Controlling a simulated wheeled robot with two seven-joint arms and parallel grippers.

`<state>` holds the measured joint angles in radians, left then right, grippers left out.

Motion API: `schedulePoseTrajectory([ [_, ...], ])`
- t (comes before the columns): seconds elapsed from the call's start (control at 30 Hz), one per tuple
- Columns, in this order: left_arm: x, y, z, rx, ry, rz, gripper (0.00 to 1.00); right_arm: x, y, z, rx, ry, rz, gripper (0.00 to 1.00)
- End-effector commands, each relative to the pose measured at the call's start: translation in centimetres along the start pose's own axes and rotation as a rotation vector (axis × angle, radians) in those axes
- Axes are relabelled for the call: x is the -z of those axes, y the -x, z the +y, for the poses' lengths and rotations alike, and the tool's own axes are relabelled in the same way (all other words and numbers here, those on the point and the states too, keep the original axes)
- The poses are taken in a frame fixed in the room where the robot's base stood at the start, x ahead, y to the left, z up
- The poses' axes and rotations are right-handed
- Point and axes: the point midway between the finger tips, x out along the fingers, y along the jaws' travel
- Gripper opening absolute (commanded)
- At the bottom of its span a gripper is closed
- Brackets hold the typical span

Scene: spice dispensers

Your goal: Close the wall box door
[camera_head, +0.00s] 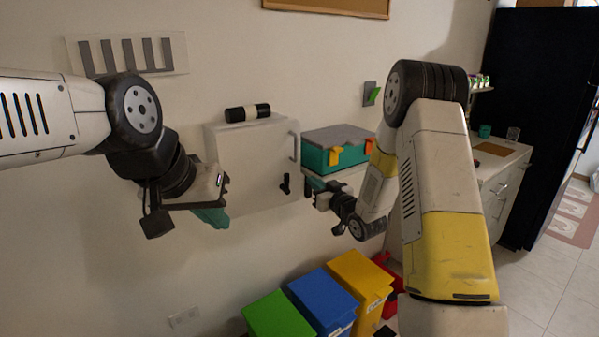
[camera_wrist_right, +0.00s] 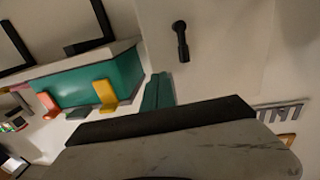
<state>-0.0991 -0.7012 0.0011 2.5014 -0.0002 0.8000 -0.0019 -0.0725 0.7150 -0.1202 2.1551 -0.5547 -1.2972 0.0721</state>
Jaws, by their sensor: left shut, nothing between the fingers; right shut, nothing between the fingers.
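The white wall box (camera_head: 250,170) is fixed to the wall in the middle of the head view. Its front door has a bar handle near the right edge and a black knob (camera_head: 285,184) low on the right. The door looks flush or nearly so; I cannot tell whether it is fully closed. The knob also shows in the right wrist view (camera_wrist_right: 181,40). My left gripper (camera_head: 216,217) is shut and empty at the box's lower left. My right gripper (camera_head: 311,185) is shut and empty just right of the knob, with its teal fingers in the right wrist view (camera_wrist_right: 157,92).
A black-and-white cylinder (camera_head: 248,113) lies on top of the box. A teal case (camera_head: 340,158) with yellow and orange latches sits close to its right, beside my right gripper. Green (camera_head: 272,315), blue (camera_head: 322,302) and yellow (camera_head: 361,281) bins stand below.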

Motion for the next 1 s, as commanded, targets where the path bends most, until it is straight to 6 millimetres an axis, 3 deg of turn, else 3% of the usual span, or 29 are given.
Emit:
schedulePoseTrajectory([
  [0.2,0.0,0.0,0.0,-0.001,0.001,0.000,0.00,0.0,-4.9,-0.1,0.002,0.002,0.001,0.00],
  [0.43,0.1,0.0,0.0,-0.001,0.002,0.000,0.00,-0.1,-8.6,-0.1,0.000,0.001,-0.001,0.00],
  [0.6,0.1,0.0,0.0,-0.001,0.002,0.000,0.00,0.0,-9.8,0.0,-0.001,0.000,0.000,0.00],
  [1.0,0.1,0.0,0.0,-0.001,0.002,0.000,0.00,0.0,-10.2,0.1,-0.001,0.000,-0.001,0.00],
])
